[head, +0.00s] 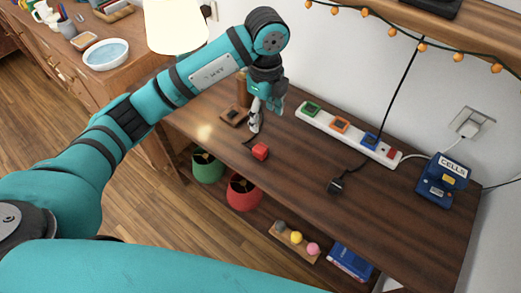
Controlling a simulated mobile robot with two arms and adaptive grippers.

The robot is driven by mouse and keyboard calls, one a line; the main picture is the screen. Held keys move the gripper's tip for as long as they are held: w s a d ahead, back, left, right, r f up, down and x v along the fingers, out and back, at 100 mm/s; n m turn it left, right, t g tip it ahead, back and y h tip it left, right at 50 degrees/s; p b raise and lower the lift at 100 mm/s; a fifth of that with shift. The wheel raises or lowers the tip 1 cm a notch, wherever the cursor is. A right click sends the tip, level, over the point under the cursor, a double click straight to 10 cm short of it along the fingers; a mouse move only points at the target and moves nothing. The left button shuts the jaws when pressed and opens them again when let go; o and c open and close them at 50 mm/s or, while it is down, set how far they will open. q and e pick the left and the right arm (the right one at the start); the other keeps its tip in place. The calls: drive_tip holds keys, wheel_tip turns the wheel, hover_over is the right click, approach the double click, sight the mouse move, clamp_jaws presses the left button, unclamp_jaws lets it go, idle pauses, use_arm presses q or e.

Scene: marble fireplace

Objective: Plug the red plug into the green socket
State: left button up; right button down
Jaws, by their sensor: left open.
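The red plug (260,152) lies on the dark wooden tabletop, left of the power strip, with a short dark cord at its left side. The green socket (311,108) is at the left end of the white power strip (326,129), near the wall. My left gripper (255,128) points down just behind the red plug in the picture. It is open and empty, and seems apart from the plug. The exact gap between its fingers is too small to make out. My right gripper is not in view.
The strip also has an orange socket (341,125) and a blue socket (370,140). A black plug (335,186) lies in front of it. A blue CELLS box (441,178) stands right. A small wooden block (234,116) is left of my gripper. The front tabletop is largely clear.

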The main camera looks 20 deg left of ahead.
use_arm(q)
drive_tip(key=p, duration=0.2)
approach(263, 149)
drive_tip(key=f, duration=0.5)
drive_tip(key=shift+s+d+f, duration=0.1)
drive_tip(key=shift+d+f, duration=0.1)
drive_tip(key=shift+f, duration=0.05)
drive_tip(key=f, duration=0.2)
drive_tip(key=f+p, duration=0.1)
drive_tip(key=f, duration=0.1)
drive_tip(key=shift+a+f, duration=0.1)
drive_tip(key=shift+a, duration=0.15)
drive_tip(key=shift+f, duration=0.5)
drive_tip(key=shift+c, duration=0.4)
drive_tip(key=c, duration=1.1)
drive_tip(key=shift+r, duration=0.1)
